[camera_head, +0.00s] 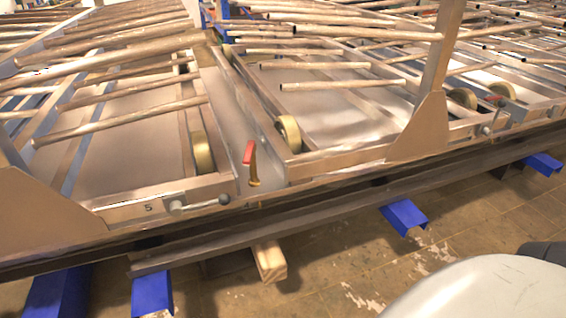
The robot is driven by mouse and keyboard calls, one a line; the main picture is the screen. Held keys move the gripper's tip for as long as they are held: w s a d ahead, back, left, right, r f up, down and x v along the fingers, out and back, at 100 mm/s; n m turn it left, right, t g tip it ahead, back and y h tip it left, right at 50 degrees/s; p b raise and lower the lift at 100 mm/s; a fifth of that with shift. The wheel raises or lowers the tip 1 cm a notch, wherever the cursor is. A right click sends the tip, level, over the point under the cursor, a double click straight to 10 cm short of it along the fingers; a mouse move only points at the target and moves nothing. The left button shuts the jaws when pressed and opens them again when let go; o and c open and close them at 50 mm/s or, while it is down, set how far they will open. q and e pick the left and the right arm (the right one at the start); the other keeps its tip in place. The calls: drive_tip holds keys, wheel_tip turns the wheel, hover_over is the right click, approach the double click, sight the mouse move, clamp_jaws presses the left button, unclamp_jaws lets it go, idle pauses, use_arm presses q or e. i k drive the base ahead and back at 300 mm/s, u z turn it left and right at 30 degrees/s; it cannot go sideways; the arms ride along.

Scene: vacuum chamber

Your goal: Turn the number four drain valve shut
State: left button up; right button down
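A drain valve with a red lever handle (249,153) and a brass lower part (254,181) stands at the front edge of the metal frame, left of the middle. The red handle points upward. To its left, a grey metal lever (200,204) with a rounded end lies nearly level along the front rail, beside a marking that looks like a 5 (148,208). Another small grey lever (489,126) shows at the right, with a small red part (493,98) behind it. I cannot read a number four anywhere. Neither gripper is in view.
Metal tubes (125,118) stick out over the sloping trays of the frame. An upright metal post (434,85) stands right of the middle. A dark rail (330,213) runs along the front, above blue supports (403,216) and a wooden block (269,261). Tiled floor (330,280) shows in front.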

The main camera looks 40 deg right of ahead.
sight(249, 147)
drive_tip(key=z, duration=0.95)
drive_tip(key=i, duration=0.3)
drive_tip(key=u, duration=0.2)
